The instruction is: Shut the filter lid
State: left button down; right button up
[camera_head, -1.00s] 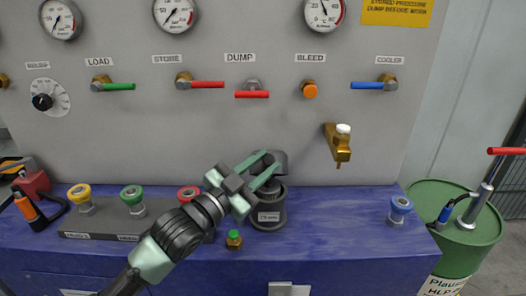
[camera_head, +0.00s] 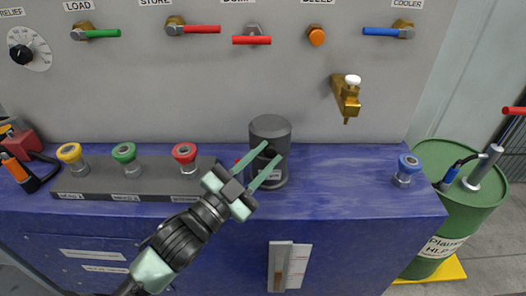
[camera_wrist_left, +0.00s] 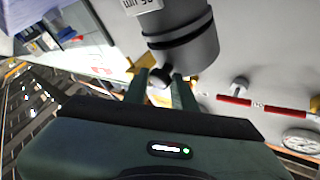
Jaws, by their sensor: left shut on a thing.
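The filter (camera_head: 279,182) is a dark grey cylinder standing on the blue bench top against the panel, with a pale label. Its lid (camera_head: 270,126) sits upright above the body, in line with it; from here I see no clear gap, but the fingers partly cover the join. My left gripper (camera_head: 268,163) reaches in from the lower left, its pale green fingers at the filter's front. In the left wrist view the fingers (camera_wrist_left: 161,86) are shut on a small dark knob (camera_wrist_left: 160,77) at the edge of the grey cylinder (camera_wrist_left: 190,43). My right gripper is out of view.
A grey rail (camera_head: 105,191) with yellow, green and red couplings stands left of the filter. A brass tap (camera_head: 347,98) juts from the panel at right. A blue coupling (camera_head: 405,170) stands near the right end. The bench between filter and blue coupling is clear.

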pick_arm(q)
jog(key=shift+w+f, duration=0.1)
jog(key=shift+f, duration=0.5)
jog(key=c, duration=1.5)
grip_release()
jog(key=shift+o, duration=0.2)
jog(key=shift+r, duration=0.1)
jog(key=shift+a, duration=0.1)
jog(key=shift+s+a+f, duration=0.3)
jog(key=shift+s, duration=0.15)
jog(key=r+v, duration=0.1)
jog(key=v, duration=0.5)
jog(key=shift+s+a, duration=0.15)
jog(key=shift+s, duration=0.25)
